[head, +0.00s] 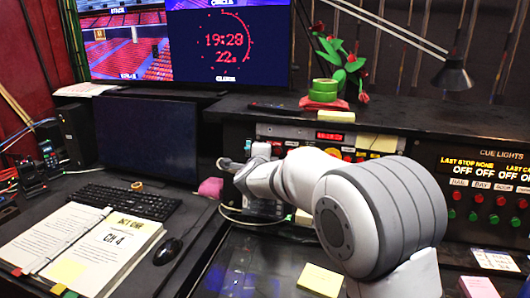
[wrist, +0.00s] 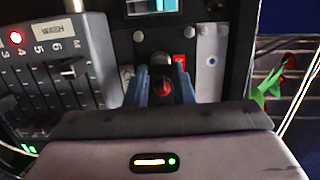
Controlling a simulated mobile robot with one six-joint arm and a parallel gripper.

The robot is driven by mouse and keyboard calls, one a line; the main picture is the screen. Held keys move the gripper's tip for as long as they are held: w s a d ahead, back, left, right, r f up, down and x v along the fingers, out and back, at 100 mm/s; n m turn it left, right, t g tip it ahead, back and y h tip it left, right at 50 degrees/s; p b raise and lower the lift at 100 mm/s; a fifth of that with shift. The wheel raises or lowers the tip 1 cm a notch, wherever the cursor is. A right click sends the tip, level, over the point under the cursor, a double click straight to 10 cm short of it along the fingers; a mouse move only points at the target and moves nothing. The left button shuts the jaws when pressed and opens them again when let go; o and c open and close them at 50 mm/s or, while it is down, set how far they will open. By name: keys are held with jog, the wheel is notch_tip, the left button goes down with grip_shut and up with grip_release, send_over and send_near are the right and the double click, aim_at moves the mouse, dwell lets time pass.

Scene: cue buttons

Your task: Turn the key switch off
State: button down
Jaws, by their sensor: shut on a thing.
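The key switch (wrist: 162,90) shows in the wrist view as a small red knob on a dark panel. The two blue fingers of my gripper (wrist: 162,92) stand on either side of it and are shut on it. Which way the key points is hard to read, as the fingers and gripper body cover part of it. In the head view my arm reaches toward the left end of the desk console. The key switch is hidden there behind the arm.
A grey fader box (wrist: 60,75) with a lit red button stands left of the fingers in the wrist view. In the head view, a monitor (head: 150,133), an open binder (head: 90,248) and a lamp (head: 453,76) surround the console. Yellow notes (head: 320,280) lie in front.

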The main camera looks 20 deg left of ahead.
dwell(0.4)
jog(key=c, duration=1.2)
grip_release()
jog(key=shift+c, duration=0.2)
jog(key=b+v, duration=0.1)
jog(key=v, duration=0.6)
jog(key=shift+s, duration=0.4)
jog(key=shift+d, duration=0.1)
